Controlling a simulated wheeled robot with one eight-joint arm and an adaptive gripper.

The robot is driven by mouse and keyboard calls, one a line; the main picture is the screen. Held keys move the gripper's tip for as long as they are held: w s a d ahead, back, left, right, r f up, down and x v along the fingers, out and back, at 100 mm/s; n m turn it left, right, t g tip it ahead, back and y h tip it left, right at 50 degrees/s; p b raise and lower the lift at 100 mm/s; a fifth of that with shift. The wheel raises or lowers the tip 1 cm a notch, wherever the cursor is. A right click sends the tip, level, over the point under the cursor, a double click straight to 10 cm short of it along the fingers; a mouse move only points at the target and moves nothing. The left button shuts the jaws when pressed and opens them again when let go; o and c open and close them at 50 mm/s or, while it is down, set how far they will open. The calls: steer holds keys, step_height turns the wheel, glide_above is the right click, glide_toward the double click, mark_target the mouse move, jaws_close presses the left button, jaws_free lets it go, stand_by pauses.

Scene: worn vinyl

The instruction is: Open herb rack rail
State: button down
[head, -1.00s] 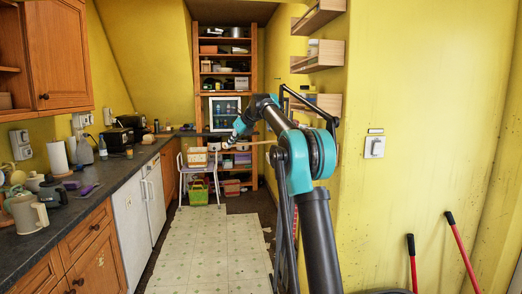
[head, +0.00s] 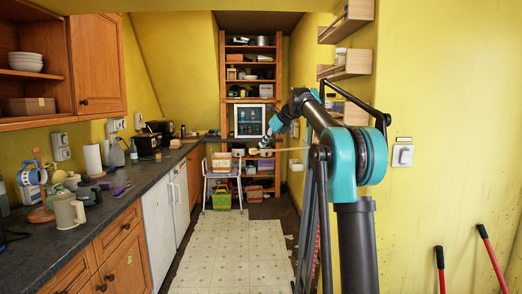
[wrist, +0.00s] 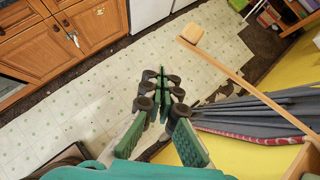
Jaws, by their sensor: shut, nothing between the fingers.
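Wooden wall racks (head: 345,72) hang on the yellow wall at the upper right in the head view, with small jars on them; my arm hides part of the lowest one. A thin wooden rail (head: 284,150) with a squarish end sticks out left behind my arm. In the wrist view the rail (wrist: 245,84) runs diagonally from a wooden piece (wrist: 306,162) at the lower right to its block end at the top. I cannot tell how it is fixed. My gripper (wrist: 163,80) is shut and empty, left of the rail and apart from it; it is small in the head view (head: 266,141).
A long counter (head: 110,208) with kettles and jugs runs along the left. A tall shelf (head: 251,90) and a small table (head: 222,174) stand at the back. A grey folded cloth-like thing (wrist: 250,112) lies under the rail. The pale floor (head: 235,245) is clear.

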steer(key=s+d+r, duration=0.3)
steer(key=s+r, duration=0.6)
steer(key=shift+d+r, duration=0.15)
steer(key=shift+r, duration=0.25)
steer(key=shift+s, duration=0.1)
